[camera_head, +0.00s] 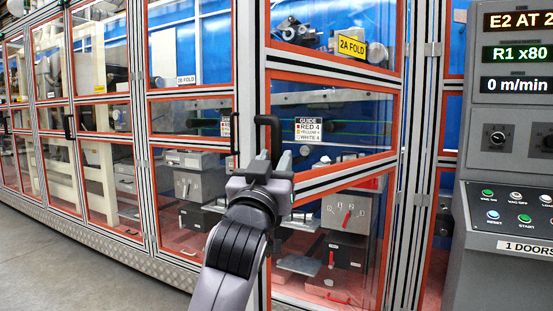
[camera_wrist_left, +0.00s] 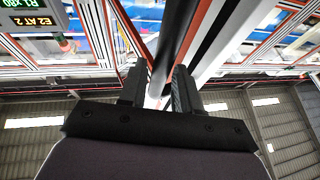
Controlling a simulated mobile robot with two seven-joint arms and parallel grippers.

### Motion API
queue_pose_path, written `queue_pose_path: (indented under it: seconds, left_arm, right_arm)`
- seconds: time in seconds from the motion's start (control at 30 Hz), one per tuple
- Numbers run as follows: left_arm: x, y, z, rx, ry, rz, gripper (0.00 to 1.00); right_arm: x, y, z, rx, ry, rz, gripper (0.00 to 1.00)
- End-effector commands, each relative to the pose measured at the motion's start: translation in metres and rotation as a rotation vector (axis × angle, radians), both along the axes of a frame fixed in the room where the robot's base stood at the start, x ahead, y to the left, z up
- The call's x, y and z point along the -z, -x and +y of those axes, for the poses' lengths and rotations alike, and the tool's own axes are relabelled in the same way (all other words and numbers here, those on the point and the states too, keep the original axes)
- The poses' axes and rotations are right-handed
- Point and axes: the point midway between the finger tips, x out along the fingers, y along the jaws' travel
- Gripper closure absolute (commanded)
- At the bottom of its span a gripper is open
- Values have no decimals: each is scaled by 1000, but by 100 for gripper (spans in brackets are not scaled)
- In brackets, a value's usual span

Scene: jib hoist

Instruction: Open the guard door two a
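Guard door two a (camera_head: 330,176) is the orange-edged clear panel with the yellow "2A FOLD" label (camera_head: 352,46). Its left edge stands out toward me, and it recedes to its right edge, so it appears partly swung open. A black bar handle (camera_head: 269,121) is at its left edge. My left gripper (camera_head: 274,158) is at the handle's lower part. In the left wrist view the dark handle bar (camera_wrist_left: 171,45) runs between the two fingers and fills the narrow gap, so the gripper looks shut on it. My right gripper is in neither view.
A grey control console (camera_head: 510,200) with lit displays and buttons stands close at the right. Neighbouring guard panels (camera_head: 190,72) line the left and look closed. Bare grey floor (camera_head: 60,270) lies at lower left. Machine parts show behind the clear panels.

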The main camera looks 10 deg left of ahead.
Motion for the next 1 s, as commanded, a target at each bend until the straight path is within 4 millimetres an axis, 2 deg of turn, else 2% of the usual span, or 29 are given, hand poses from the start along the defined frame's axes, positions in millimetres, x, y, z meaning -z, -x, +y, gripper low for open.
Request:
queue_pose_path:
  seconds: [0.2, 0.33, 0.73, 0.77, 0.83, 0.87, 0.97, 1.0]
  left_arm:
    - [12, 27, 2, 1, 1, -1, 67]
    - [17, 38, 3, 0, 1, 1, 67]
    - [19, 45, 4, 0, 0, 0, 67]
    - [19, 45, 4, 0, 0, 0, 71]
    - [21, 44, 5, -3, -3, 5, 94]
    - [25, 42, 7, -8, -8, 11, 100]
    - [54, 31, 20, -45, -51, 61, 100]
    - [74, 25, 29, -70, -81, 92, 100]
  right_arm:
    - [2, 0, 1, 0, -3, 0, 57]
    - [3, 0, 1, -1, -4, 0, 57]
    - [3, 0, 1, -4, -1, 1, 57]
    - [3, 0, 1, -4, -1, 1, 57]
    - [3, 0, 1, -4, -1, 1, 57]
    - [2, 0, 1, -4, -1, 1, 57]
    - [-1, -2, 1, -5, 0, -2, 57]
    - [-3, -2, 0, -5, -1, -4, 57]
